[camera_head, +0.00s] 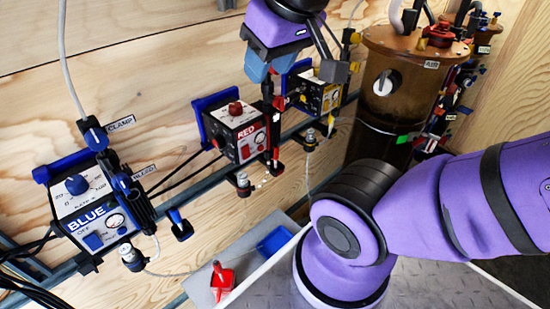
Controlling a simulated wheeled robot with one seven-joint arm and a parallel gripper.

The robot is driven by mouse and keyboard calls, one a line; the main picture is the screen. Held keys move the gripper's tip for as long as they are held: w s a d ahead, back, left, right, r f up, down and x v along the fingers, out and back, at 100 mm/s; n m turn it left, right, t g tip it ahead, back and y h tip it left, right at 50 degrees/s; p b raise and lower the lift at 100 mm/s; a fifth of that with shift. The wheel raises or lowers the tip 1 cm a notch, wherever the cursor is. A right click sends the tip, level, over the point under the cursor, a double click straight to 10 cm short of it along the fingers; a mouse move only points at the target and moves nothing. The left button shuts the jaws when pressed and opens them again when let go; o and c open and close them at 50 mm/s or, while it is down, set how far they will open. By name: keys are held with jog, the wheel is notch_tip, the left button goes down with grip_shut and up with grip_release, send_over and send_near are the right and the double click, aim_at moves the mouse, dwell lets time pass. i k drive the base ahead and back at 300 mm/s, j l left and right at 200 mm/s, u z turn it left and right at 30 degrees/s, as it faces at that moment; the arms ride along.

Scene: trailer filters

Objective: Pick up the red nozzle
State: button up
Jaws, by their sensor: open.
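The fingers do not appear closed on anything. A second red item (221,280) with an upright stem lies on the grey tray (203,279) at the bottom.
A box marked BLUE (88,212) with hoses hangs on the rail at left. A yellow-trimmed box (318,97) is close behind my gripper. A large brown cylinder (398,95) stands at right. A blue bin (274,242) is on the tray.

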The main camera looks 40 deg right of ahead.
aim_at(276, 167)
jog(key=z, duration=0.7)
